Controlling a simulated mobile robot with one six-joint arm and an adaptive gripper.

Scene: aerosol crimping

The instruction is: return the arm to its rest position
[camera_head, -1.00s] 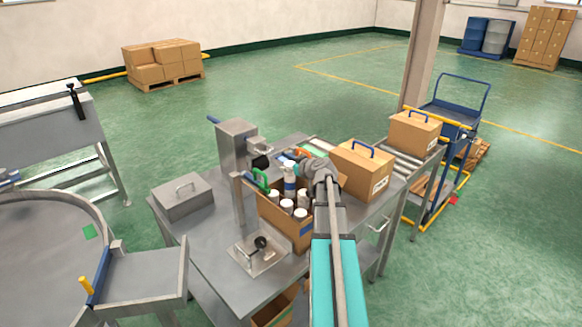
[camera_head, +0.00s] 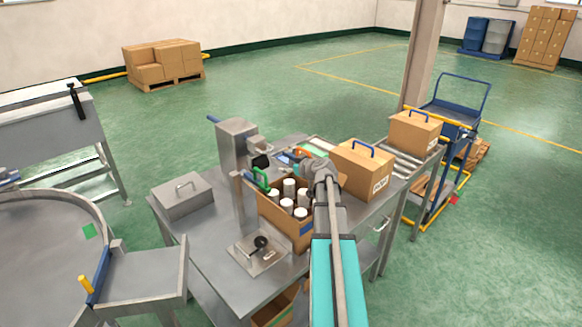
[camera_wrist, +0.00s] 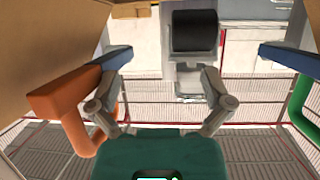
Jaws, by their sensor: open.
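My arm reaches forward over the steel workbench (camera_head: 200,240) in the head view. My gripper (camera_head: 307,166) is at its far end, above and behind the open cardboard box (camera_head: 283,220), partly hidden by my own wrist. In the wrist view my gripper (camera_wrist: 160,85) has its two fingers spread, with nothing seen between them. Several white-topped cans (camera_head: 288,205) stand upright in the box.
A closed carton (camera_head: 362,175) is close on the arm's right, with another carton (camera_head: 415,132) on the roller conveyor (camera_head: 405,160). A grey press column (camera_head: 237,150) stands left. Orange (camera_wrist: 65,95) and green (camera_wrist: 303,105) handles flank the gripper in the wrist view.

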